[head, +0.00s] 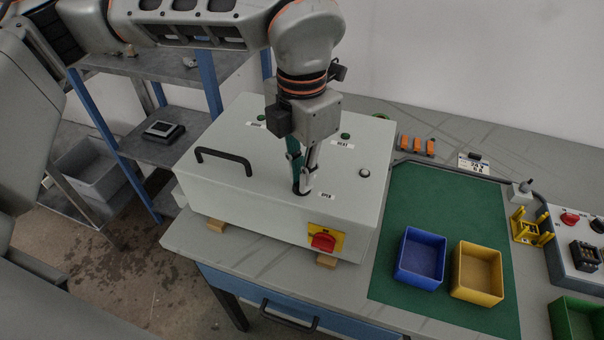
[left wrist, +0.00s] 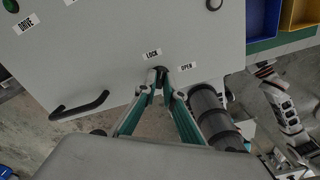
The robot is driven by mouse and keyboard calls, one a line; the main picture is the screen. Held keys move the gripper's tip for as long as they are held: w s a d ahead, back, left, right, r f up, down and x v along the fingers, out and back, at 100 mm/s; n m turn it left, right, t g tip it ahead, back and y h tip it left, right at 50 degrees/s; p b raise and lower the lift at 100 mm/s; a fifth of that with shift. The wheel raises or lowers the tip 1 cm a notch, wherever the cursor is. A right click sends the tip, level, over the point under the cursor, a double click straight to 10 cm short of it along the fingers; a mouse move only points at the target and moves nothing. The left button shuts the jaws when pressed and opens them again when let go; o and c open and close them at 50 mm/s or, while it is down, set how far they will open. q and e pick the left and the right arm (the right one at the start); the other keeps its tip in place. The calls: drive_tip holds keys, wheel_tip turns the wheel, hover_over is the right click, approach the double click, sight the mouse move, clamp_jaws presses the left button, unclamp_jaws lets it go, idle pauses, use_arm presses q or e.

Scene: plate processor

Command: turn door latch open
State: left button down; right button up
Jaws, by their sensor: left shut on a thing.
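The plate processor is a pale grey box (head: 240,195) on the bench, with a flat lid and a black bar handle (head: 224,160). My left gripper (head: 302,188) reaches down from above onto the lid, right of the handle. In the left wrist view its teal-sided fingers (left wrist: 160,76) are shut on the small dark door latch (left wrist: 160,70), which they largely hide. A LOCK label (left wrist: 152,54) and an OPEN label (left wrist: 187,67) sit beside the latch. The latch's exact angle cannot be told. In the left wrist view, what seems to be my right gripper shows at the right, its jaws unclear.
A red rotary switch on a yellow plate (head: 323,241) is on the box's front. Right of the box, a green mat (head: 430,205) holds a blue bin (head: 420,258) and a yellow bin (head: 477,272). A control box (head: 585,235) stands far right. Shelving (head: 150,150) is at left.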

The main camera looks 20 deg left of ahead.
use_arm(q)
drive_tip(key=m, duration=0.5)
drive_tip(key=shift+m, duration=0.3)
drive_tip(key=m, duration=0.6)
drive_tip(key=shift+p, duration=0.3)
drive_tip(key=c, duration=2.1)
unclamp_jaws()
drive_tip(key=shift+c, duration=0.2)
drive_tip(key=shift+r, duration=0.1)
wheel_tip(320, 180, up, 12)
